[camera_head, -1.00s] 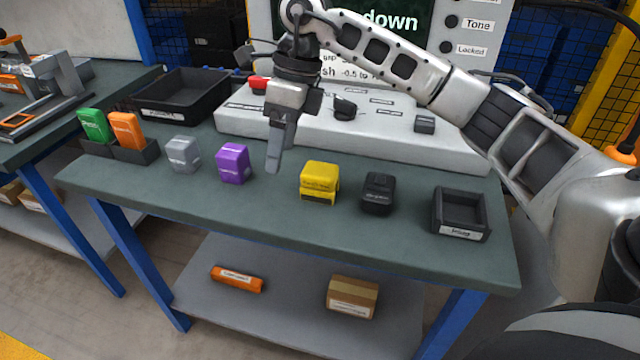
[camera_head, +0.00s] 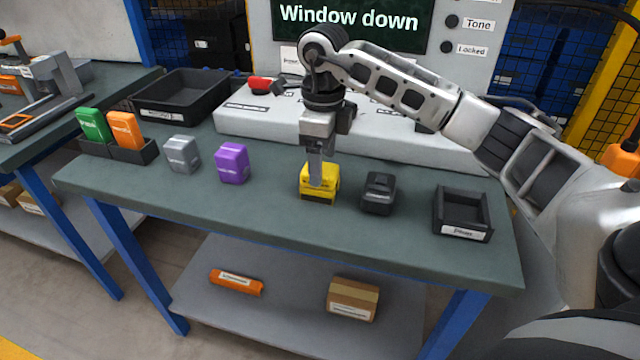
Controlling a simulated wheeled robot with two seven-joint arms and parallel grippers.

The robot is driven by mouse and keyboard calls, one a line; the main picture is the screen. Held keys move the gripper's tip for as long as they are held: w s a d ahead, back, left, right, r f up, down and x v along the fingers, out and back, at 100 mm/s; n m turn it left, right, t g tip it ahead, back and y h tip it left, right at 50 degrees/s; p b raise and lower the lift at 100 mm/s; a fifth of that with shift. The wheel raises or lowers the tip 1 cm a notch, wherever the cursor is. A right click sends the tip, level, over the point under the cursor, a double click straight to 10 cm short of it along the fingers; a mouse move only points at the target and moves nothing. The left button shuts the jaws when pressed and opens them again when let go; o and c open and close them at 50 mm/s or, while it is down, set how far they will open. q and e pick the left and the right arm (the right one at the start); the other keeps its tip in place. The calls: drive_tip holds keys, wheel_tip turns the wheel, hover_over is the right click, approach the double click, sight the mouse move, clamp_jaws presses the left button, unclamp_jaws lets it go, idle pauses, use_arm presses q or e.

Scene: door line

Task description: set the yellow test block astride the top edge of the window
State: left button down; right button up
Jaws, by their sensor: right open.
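The yellow test block (camera_head: 328,194) stands upright on the green bench top, right of the middle. My right gripper (camera_head: 317,182) points straight down at it and is open. One finger overlaps the upper part of the block and hides some of it; I cannot tell whether the finger touches it. The other finger is hidden. I cannot make out the window or its top edge; the screen (camera_head: 350,22) at the back reads "Window down". My left gripper is not in view.
A purple block (camera_head: 232,164) and a grey block (camera_head: 182,154) stand to the left, a black block (camera_head: 377,193) close on the right. A small black tray (camera_head: 461,213) is at the right end. A raised white panel (camera_head: 250,118) lies behind. The bench's front strip is clear.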

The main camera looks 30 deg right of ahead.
drive_tip(key=f, duration=0.4)
drive_tip(key=shift+s+a+f, duration=0.1)
drive_tip(key=shift+a+f, duration=0.25)
drive_tip(key=shift+f, duration=0.05)
drive_tip(key=c, duration=1.3)
drive_tip(key=shift+r, duration=0.1)
drive_tip(key=shift+c, duration=0.2)
